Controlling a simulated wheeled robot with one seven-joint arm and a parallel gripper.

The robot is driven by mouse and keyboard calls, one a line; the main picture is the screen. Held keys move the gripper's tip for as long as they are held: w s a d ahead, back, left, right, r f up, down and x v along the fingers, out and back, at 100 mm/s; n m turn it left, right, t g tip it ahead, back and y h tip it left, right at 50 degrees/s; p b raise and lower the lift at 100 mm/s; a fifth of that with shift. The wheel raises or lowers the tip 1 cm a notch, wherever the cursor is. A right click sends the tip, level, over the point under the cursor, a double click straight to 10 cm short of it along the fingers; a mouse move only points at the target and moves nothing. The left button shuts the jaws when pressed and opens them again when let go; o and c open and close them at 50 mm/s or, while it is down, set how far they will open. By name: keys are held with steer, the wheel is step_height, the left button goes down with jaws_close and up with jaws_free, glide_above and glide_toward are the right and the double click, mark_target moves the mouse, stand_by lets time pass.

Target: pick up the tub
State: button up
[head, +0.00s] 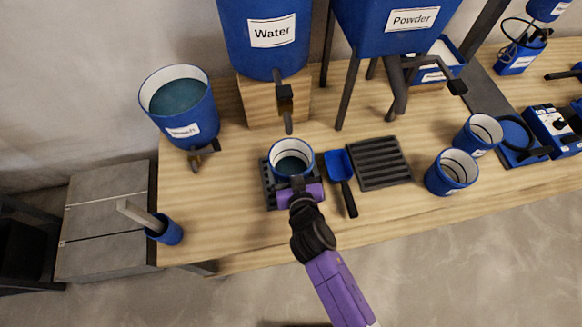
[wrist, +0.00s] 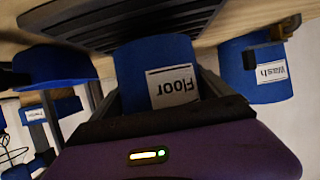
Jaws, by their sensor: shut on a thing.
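The tub (head: 292,146) is a blue round container with a white inner rim and dark bluish contents. It stands upright at a dark ribbed mat (head: 267,191) on the wooden table, below the Water tank's tap. In the wrist view the picture is upside down, and the tub (wrist: 150,60) shows a white label reading "Floor". My purple gripper (head: 299,183) reaches it from the front edge side; its dark fingers lie on both sides of the tub, shut on it. Whether the tub's base touches the mat I cannot tell.
A blue scoop (head: 340,165) and a ribbed dark tray (head: 380,163) lie just right of the tub. The Water tank (head: 262,60) and Powder hopper (head: 375,38) stand behind. A Wash bucket (head: 190,125) is at left, two blue tubs (head: 451,174) at right.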

steer(key=shift+r, duration=0.9)
steer(key=s+d, duration=0.1)
steer(key=s, duration=0.4)
steer(key=s+d+b, duration=0.1)
steer(key=s+d, duration=0.1)
steer(key=s, duration=0.4)
steer(key=s+d+b, duration=0.1)
steer(key=s+d, duration=0.1)
steer(key=s, duration=0.4)
steer(key=shift+s+r, duration=0.1)
steer(key=shift+d+r, duration=0.1)
steer(key=shift+d, duration=0.15)
steer(key=s+d+m+h+p, duration=0.2)
steer(key=s+d+h+p, duration=0.1)
steer(key=d, duration=0.6)
steer(key=s+d+m+h+p, duration=0.2)
steer(key=s+d+p, duration=0.1)
steer(key=d, duration=0.6)
steer(key=shift+m, duration=0.3)
steer(key=w+d+b, duration=0.1)
steer(key=w, duration=0.9)
steer(key=w+d+b, duration=0.1)
steer(key=w, duration=0.9)
steer(key=w+d+b, duration=0.1)
steer(key=w, duration=1)
steer(key=shift+d, duration=0.25)
step_height(320, 180, down, 4)
steer(key=b, duration=0.3)
steer(key=shift+r+t, duration=0.2)
steer(key=shift+t, duration=0.1)
